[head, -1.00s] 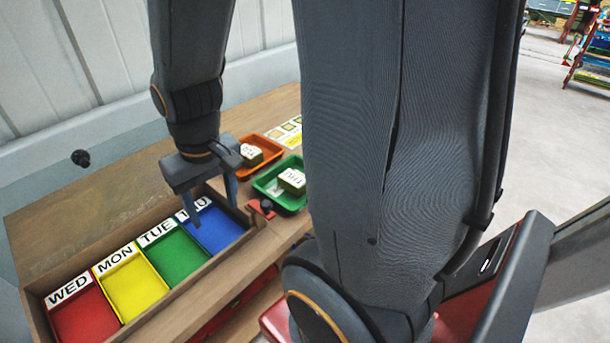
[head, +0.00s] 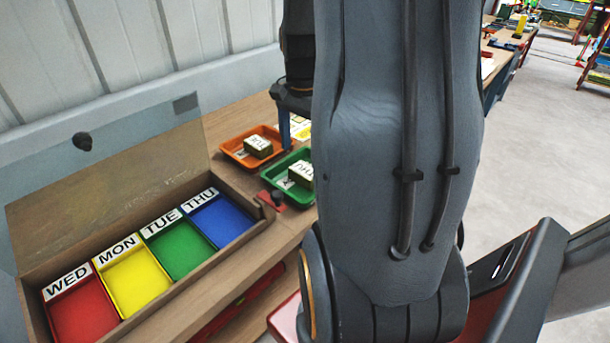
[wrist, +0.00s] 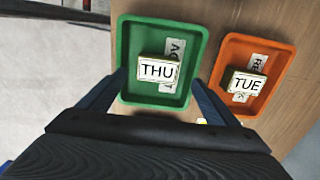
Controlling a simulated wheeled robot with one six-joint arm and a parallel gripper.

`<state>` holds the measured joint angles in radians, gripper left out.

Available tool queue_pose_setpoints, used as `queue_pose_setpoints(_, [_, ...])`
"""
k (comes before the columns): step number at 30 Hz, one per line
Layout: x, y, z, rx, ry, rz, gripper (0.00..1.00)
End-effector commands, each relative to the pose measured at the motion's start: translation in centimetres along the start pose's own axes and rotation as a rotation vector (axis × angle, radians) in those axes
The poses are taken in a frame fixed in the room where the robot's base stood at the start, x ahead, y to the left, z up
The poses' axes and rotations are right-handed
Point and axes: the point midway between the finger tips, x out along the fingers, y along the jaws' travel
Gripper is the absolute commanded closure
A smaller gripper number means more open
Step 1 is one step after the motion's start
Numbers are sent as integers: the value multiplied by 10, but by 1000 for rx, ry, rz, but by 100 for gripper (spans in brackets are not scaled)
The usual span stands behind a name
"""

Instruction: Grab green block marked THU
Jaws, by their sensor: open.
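The block marked THU (wrist: 158,71) sits in a green tray (wrist: 127,41) in the wrist view. Its top is white with black letters and its sides look dark green. In the head view the THU block (head: 301,174) is partly hidden behind my arm, as is the green tray (head: 272,178). My gripper (wrist: 150,100) is open and empty, its blue fingers apart on either side of the green tray's near part. The gripper is above the tray, and the block lies between and beyond the fingers in the wrist view. In the head view only one blue finger shows clearly.
An orange tray (head: 233,151) beside the green one holds a block marked TUE (head: 258,146). A wooden box (head: 262,226) at left has red, yellow, green and blue compartments labelled WED, MON, TUE, THU. A small red piece with a dark knob (head: 277,199) is near the green tray.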

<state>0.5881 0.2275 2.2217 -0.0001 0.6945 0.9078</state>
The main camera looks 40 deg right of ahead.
Motion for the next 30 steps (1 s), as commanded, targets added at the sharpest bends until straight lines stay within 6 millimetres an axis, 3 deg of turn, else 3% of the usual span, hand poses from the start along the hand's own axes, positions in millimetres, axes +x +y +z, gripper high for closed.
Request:
queue_pose_setpoints(12, [47, 6, 0, -3, -1, 1, 16])
queue_pose_setpoints(22, [53, 5, -1, -3, 1, -2, 16])
queue_pose_setpoints(23, [53, 5, -1, -3, 1, -2, 17])
queue_pose_setpoints(30, [53, 5, -1, -3, 1, -2, 58])
